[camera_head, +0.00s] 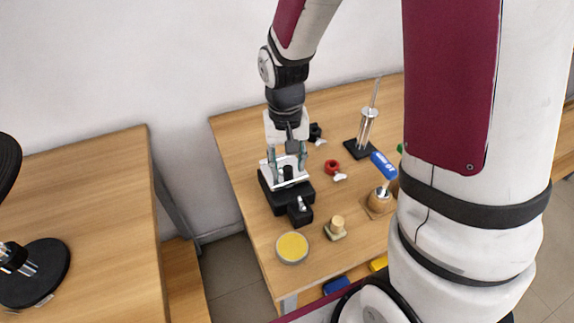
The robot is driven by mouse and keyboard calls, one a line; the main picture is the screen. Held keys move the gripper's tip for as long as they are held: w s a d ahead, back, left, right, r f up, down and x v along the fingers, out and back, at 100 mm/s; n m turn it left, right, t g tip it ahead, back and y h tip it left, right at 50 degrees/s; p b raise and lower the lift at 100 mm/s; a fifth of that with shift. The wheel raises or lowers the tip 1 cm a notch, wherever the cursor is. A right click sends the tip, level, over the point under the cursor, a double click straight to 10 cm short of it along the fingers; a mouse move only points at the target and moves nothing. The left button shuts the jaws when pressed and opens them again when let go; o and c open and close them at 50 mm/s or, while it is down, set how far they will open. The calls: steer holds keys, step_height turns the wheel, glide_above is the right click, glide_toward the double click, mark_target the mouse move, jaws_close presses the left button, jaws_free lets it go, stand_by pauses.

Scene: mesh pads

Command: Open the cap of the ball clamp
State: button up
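My gripper (287,160) points down at the left part of the table, just above a black block-shaped device with a light metal top plate (271,204). This device looks like the ball clamp, though I cannot be sure. Its two fingers are spread apart, one on each side of the dark upright part in the middle of the device. I see no object clearly pinched between them. Whether the fingertips touch the light top is too small to tell. A black block with a metal screw (301,211) sits at the device's front right. The gripper hides part of the device's top and back.
My arm hides the right side.

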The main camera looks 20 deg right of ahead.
steer(key=shift+f, duration=0.65)
jaws_close()
steer(key=shift+r, duration=0.1)
